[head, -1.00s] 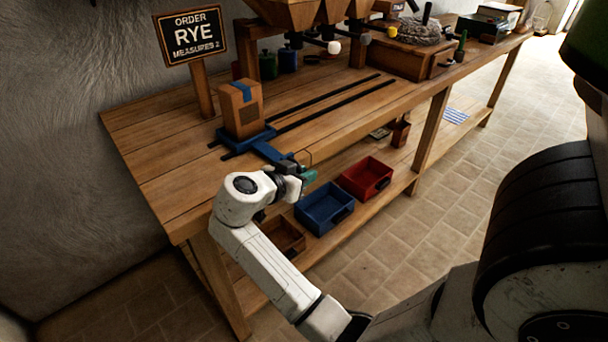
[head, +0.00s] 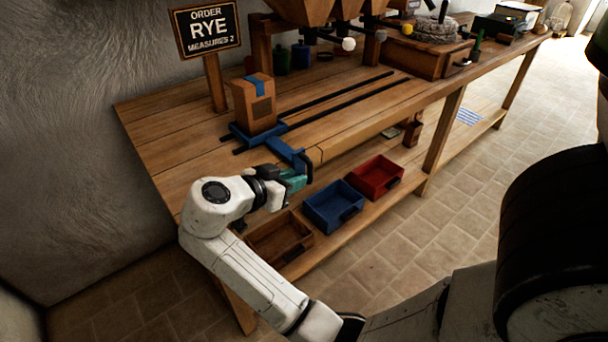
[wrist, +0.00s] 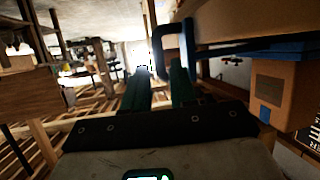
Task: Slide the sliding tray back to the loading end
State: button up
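The sliding tray (head: 241,136) is blue and sits at the near-left end of two dark rails on the bench. A brown carton with a blue strip (head: 256,112) stands upright on it. A blue arm with a loop handle (head: 284,150) reaches from the tray over the bench's front edge. My gripper (head: 301,178) has green fingers and is at this handle. In the wrist view the handle (wrist: 188,45) is at the fingertips, with its left bar seen between the two fingers (wrist: 158,80). The fingers are apart; I cannot tell whether they touch it.
The rails (head: 345,95) run clear toward the hoppers (head: 303,10) at the back. An order sign reading RYE (head: 206,30) stands behind the carton. Brown (head: 279,240), blue (head: 333,206) and red (head: 376,177) bins are on the shelf below my gripper.

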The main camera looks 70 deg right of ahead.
jog(key=shift+v, duration=1.5)
jog(key=s+a+f+n+t+y+p, duration=0.4)
jog(key=a+f+n+y, duration=0.1)
jog(key=f+n, duration=0.5)
jog(key=s+a+f+n+t+y+p, duration=0.1)
jog(key=s+a+f+n+y+p, duration=0.1)
jog(key=s+a+n+y, duration=0.1)
jog(key=s+a+f+n+y+p, duration=0.1)
jog(key=s+a+n+y, duration=0.3)
jog(key=a+n, duration=0.4)
jog(key=shift+s+a+f+t+p, duration=0.45)
jog(key=shift+a+f, duration=0.2)
jog(key=shift+a, duration=0.5)
